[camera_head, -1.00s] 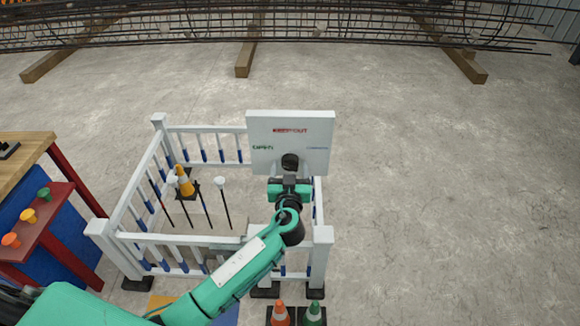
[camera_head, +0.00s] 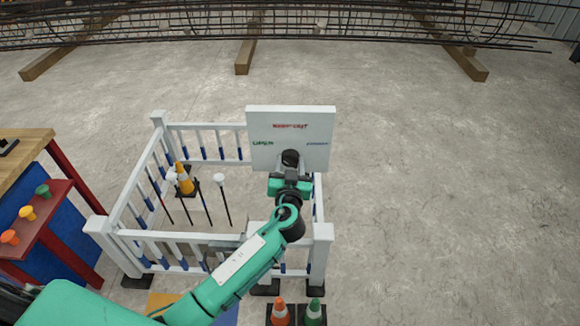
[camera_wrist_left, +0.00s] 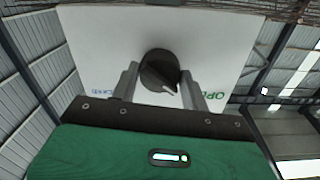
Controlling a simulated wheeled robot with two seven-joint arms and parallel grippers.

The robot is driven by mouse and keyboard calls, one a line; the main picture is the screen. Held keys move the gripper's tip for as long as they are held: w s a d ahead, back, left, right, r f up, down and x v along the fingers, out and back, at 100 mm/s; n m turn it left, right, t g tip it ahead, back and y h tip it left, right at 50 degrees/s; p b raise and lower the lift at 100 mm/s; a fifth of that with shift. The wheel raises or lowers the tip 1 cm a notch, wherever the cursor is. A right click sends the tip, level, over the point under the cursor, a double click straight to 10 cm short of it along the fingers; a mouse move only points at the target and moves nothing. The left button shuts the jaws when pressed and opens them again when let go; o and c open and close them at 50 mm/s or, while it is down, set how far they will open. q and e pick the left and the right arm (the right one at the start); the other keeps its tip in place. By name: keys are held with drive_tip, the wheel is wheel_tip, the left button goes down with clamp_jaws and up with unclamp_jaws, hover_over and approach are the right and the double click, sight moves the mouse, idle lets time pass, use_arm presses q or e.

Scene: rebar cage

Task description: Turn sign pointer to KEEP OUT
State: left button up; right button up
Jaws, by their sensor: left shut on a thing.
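The white sign board (camera_head: 265,145) stands upright at the fence's right side, with red lettering (camera_head: 290,126) at top, green lettering (camera_head: 263,143) at left and blue lettering (camera_head: 317,144) at right. A round black pointer knob (camera_head: 290,158) sits low on its face. My left gripper (camera_head: 290,171) is at the knob. In the left wrist view the knob (camera_wrist_left: 160,68) is between the fingers of the gripper (camera_wrist_left: 158,82), which is shut on it. A white mark on the knob points toward lower right there. The red lettering is hidden in that view. My right gripper is not in view.
A white fence (camera_head: 135,200) encloses poles and an orange-white cone (camera_head: 184,181) left of the sign. Two cones, orange (camera_head: 280,314) and green (camera_head: 314,313), stand in front. A workbench (camera_head: 30,150) is at left. The floor at right is clear.

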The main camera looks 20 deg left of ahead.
use_arm(q)
drive_tip(key=shift+f+m+b, duration=0.15)
drive_tip(key=shift+m+b, duration=0.25)
drive_tip(key=shift+m, duration=0.4)
drive_tip(key=m, duration=0.2)
drive_tip(key=shift+m+b, duration=0.3)
drive_tip(key=m, duration=0.4)
drive_tip(key=shift+m, duration=0.9)
drive_tip(key=o, duration=1)
